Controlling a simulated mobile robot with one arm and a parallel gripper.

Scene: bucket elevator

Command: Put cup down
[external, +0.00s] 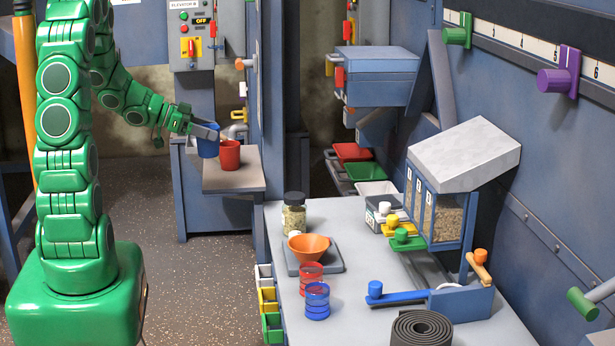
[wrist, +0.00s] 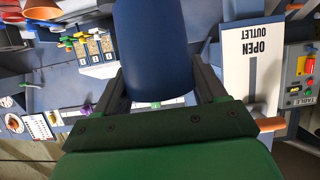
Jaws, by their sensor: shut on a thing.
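My gripper (external: 209,132) is shut on a blue cup (external: 208,146), over the left part of a small grey shelf (external: 235,182). In the wrist view the blue cup (wrist: 150,48) fills the space between the two fingers of my gripper (wrist: 160,82). The cup looks roughly upright in the external view. I cannot tell whether its base touches the shelf. A red cup (external: 230,156) stands on the shelf, close to the right of the blue cup. The fingers hide part of the blue cup's upper side.
A control panel (external: 192,36) is above and behind the shelf. A table (external: 270,240) at the front right carries a jar (external: 294,213), an orange funnel (external: 309,246) and a black roll (external: 421,329). The shelf's front is clear.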

